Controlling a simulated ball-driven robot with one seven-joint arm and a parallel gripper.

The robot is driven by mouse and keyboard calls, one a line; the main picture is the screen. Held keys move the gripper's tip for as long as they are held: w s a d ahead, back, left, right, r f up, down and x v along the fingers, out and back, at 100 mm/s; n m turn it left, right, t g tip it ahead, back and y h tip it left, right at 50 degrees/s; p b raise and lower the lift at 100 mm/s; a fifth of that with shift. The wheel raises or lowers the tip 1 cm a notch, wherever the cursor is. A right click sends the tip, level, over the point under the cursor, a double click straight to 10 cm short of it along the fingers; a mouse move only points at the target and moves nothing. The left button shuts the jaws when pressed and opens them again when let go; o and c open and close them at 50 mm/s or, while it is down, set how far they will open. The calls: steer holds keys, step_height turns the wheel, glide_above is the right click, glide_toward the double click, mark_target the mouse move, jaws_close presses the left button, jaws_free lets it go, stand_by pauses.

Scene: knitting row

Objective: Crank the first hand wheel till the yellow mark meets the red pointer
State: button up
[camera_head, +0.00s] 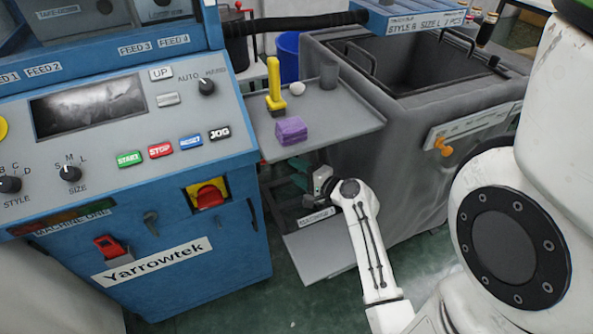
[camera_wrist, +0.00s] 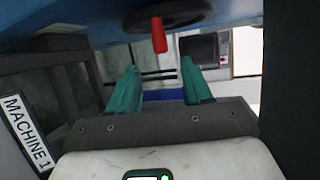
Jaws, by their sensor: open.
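In the wrist view a dark hand wheel (camera_wrist: 185,16) sits at the top, under a blue machine body. A red peg-like part (camera_wrist: 159,36) hangs from it, likely its crank handle. My gripper (camera_wrist: 160,76) has its two teal fingers spread, with nothing between them. The wheel and red part lie beyond the fingertips and above them in the picture. In the head view my gripper (camera_head: 300,173) is low beside the blue machine, under the grey shelf, partly hidden. The wheel does not show there. I cannot make out a yellow mark or a red pointer.
A grey shelf (camera_head: 345,112) with a purple block (camera_head: 291,131), a yellow tool (camera_head: 274,88) and a grey cup (camera_head: 329,76) is above my gripper. The blue machine (camera_head: 190,262) stands left, a grey bin (camera_head: 400,165) right. A MACHINE 1 sign (camera_wrist: 26,131) is close at left.

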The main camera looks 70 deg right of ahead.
stand_by(0.3)
steer(key=w+a+f+n+g+y+p, duration=0.1)
steer(key=w+a+n+g+y+p, duration=0.2)
steer(key=a+n, duration=0.6)
steer(key=w+a+f+n+g+y, duration=0.15)
steer(key=a+n+y, duration=0.35)
steer(key=a, duration=0.7)
steer(key=s+a+r+n+g+h+p, duration=0.1)
steer(key=s+a+r+n+g+p, duration=0.2)
steer(key=s+a+n+g, duration=0.5)
steer(key=s+a+n, duration=0.1)
steer(key=s+n, duration=0.1)
steer(key=s, duration=0.2)
steer(key=shift+a+r+g, duration=0.2)
steer(key=shift+r+g, duration=0.15)
steer(key=shift+w, duration=0.1)
